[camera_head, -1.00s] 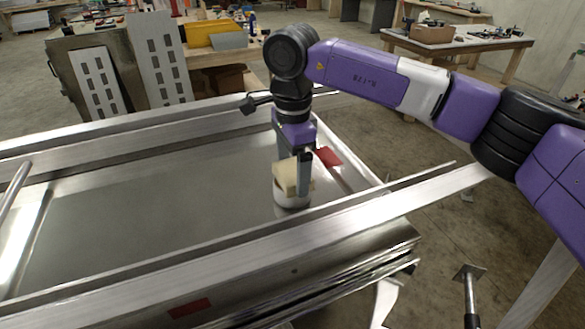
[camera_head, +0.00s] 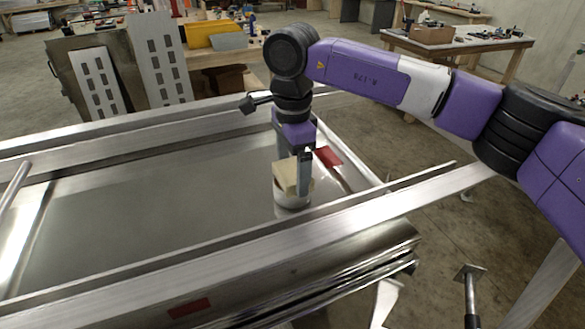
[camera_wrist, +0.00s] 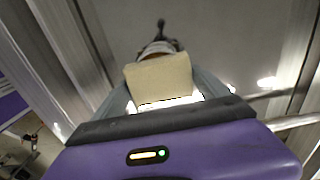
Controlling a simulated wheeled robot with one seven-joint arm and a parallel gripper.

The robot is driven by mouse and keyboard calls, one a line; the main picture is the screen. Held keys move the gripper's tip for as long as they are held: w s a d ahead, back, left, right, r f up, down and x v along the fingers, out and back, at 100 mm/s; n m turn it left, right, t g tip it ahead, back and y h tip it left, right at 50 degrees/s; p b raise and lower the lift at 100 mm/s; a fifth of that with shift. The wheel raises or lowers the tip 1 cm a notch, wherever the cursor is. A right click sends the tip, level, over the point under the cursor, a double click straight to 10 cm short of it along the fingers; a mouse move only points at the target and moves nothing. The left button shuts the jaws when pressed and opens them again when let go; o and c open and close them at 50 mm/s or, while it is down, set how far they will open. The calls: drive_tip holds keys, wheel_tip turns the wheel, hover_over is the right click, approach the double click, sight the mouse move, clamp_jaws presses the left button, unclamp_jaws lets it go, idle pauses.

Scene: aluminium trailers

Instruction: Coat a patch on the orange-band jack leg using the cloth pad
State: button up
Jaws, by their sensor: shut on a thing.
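A cream cloth pad (camera_head: 287,176) is between the fingers of my gripper (camera_head: 295,182), which is shut on it and points down. In the wrist view the pad (camera_wrist: 160,79) sits between both fingers of my gripper (camera_wrist: 163,88). A round white container (camera_head: 291,201) stands on the trailer bed directly under the pad. The pad's lower end is at its mouth; I cannot tell if they touch. The container (camera_wrist: 158,48) shows partly behind the pad in the wrist view. A metal jack leg (camera_head: 470,292) with a flat plate on top stands at lower right. I see no orange band on it.
The trailer bed (camera_head: 150,215) has raised aluminium rails (camera_head: 250,243) around it. A red patch (camera_head: 329,157) is right of the gripper. A workbench (camera_head: 470,45) stands behind at right. Slotted panels (camera_head: 160,60) lean at back left.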

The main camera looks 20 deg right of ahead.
sight(293, 170)
drive_tip(key=shift+r+p, duration=1.85)
drive_tip(key=shift+r, duration=1.65)
drive_tip(key=shift+f, duration=0.15)
wheel_tip(293, 170, down, 4)
drive_tip(key=b, duration=0.3)
drive_tip(key=shift+r+b, duration=0.25)
drive_tip(key=shift+b, duration=0.1)
drive_tip(key=shift+r, duration=0.1)
